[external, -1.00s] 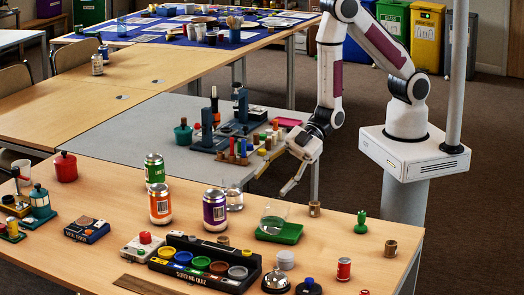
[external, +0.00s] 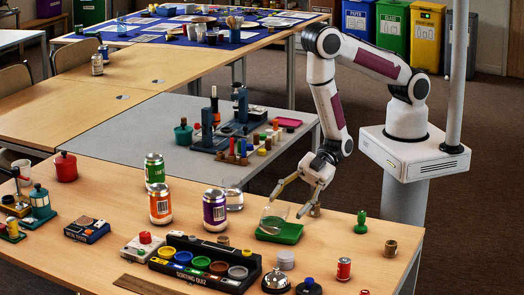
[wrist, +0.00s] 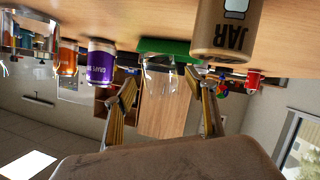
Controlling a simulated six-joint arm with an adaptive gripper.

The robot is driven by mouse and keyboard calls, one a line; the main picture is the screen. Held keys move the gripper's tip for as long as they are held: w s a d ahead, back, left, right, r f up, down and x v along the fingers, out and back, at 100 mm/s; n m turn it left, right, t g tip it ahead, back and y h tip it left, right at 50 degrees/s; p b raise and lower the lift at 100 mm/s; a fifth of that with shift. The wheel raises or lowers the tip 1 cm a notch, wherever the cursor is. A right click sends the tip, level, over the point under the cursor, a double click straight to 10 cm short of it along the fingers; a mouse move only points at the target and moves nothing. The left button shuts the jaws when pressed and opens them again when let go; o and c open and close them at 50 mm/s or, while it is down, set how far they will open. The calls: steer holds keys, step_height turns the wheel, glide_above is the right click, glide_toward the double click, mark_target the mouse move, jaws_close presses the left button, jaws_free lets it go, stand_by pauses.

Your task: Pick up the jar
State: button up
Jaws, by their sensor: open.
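A clear glass jar (external: 273,217) stands tilted on a green tray (external: 290,234) near the right side of the front table. In the wrist view, which looks upside down, the glass jar (wrist: 164,78) shows between my two fingers, against the green tray (wrist: 160,47). My gripper (external: 287,207) is open and empty, with its fingers spread just above and beside the jar at its right. I cannot tell whether a finger touches the glass. A cork-brown cylinder marked JAR (wrist: 226,28) is close to the camera; a small brown cylinder (external: 315,209) stands by my gripper.
A purple can (external: 214,211), an orange can (external: 160,204) and another clear glass (external: 233,197) stand left of the tray. A sorting rack with coloured cups (external: 205,262) lies in front. A green peg (external: 361,222) stands to the right, with bare table around it.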

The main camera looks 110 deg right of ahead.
mark_target(265, 227)
steer(key=shift+w+f, duration=0.1)
steer(key=shift+w, duration=0.05)
steer(key=shift+x, duration=1.2)
steer(key=shift+x, duration=2.6)
steer(key=shift+d+f, duration=0.1)
steer(key=shift+f, duration=0.05)
steer(key=c, duration=1.2)
steer(key=shift+r, duration=0.35)
steer(key=shift+r, duration=4.5)
